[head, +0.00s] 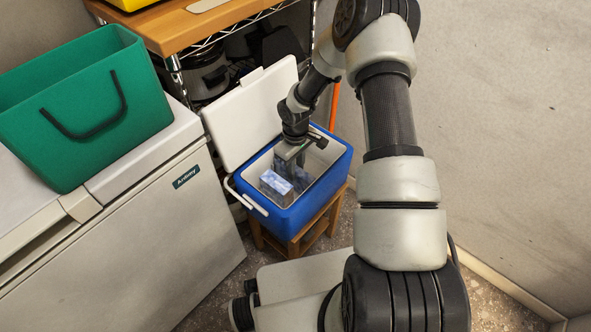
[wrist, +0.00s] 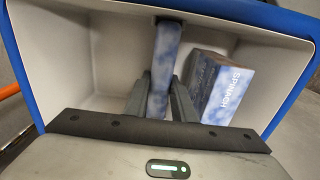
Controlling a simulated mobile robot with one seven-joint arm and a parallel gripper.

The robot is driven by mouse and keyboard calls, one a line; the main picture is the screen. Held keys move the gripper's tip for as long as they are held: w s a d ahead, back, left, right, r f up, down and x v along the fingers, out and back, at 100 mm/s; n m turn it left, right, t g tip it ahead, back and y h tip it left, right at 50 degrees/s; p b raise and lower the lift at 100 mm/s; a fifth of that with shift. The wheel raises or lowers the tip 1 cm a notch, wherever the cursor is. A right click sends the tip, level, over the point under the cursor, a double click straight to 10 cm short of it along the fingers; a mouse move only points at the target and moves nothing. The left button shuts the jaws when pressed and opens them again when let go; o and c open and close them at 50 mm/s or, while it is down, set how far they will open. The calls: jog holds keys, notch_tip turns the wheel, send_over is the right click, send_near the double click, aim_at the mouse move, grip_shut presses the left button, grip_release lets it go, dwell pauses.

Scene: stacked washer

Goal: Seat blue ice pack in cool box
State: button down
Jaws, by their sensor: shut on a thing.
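The blue ice pack (wrist: 166,55) is a slim slab with mottled blue and white faces. My gripper (wrist: 161,96) is shut on it, one finger on each side. In the head view, my gripper (head: 291,163) reaches down into the open blue cool box (head: 271,219) from above. In the wrist view, the pack stands inside the white-lined cool box (wrist: 85,55), its far end near the inner wall. Whether it touches the floor or wall, I cannot tell. A box marked SPINACH (wrist: 228,88) stands just right of the pack.
The cool box's white lid (head: 250,115) is raised at the back, and its white handle (head: 246,197) hangs at the front left. It stands on a wooden stool (head: 310,235). A white freezer (head: 130,240) bearing a green bin (head: 75,110) is at left; a shelf (head: 195,28) stands behind.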

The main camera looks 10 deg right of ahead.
jog(key=shift+r, duration=0.1)
jog(key=shift+f, duration=0.2)
jog(key=c, duration=1.5)
grip_release()
jog(key=shift+r, duration=0.1)
